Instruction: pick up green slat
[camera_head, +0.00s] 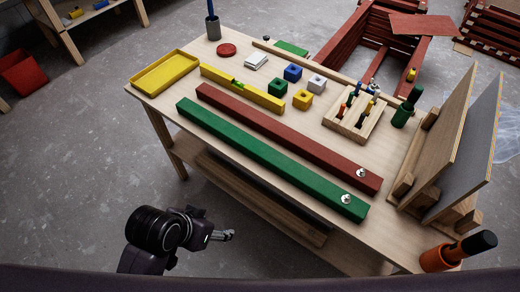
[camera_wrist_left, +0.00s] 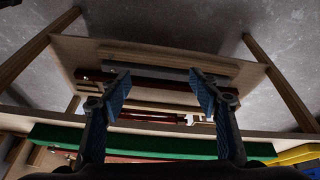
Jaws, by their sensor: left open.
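The green slat (camera_head: 265,158) is a long bar lying near the front edge of the workbench in the head view, with a round metal knob near its right end. The slat also shows in the left wrist view (camera_wrist_left: 150,143), stretching across behind the fingers. My left gripper (camera_head: 228,236) is in front of the bench, apart from the slat. In the left wrist view the two blue fingers of my left gripper (camera_wrist_left: 162,88) are spread wide with nothing between them. My right gripper is in neither view.
A red slat (camera_head: 285,135) lies parallel just behind the green one, also with a knob. A yellow level (camera_head: 220,80), yellow tray (camera_head: 165,72), small coloured blocks and a wooden tool rack (camera_head: 355,118) stand farther back. Upright boards (camera_head: 440,130) stand at right. A lower shelf (camera_head: 260,200) lies beneath.

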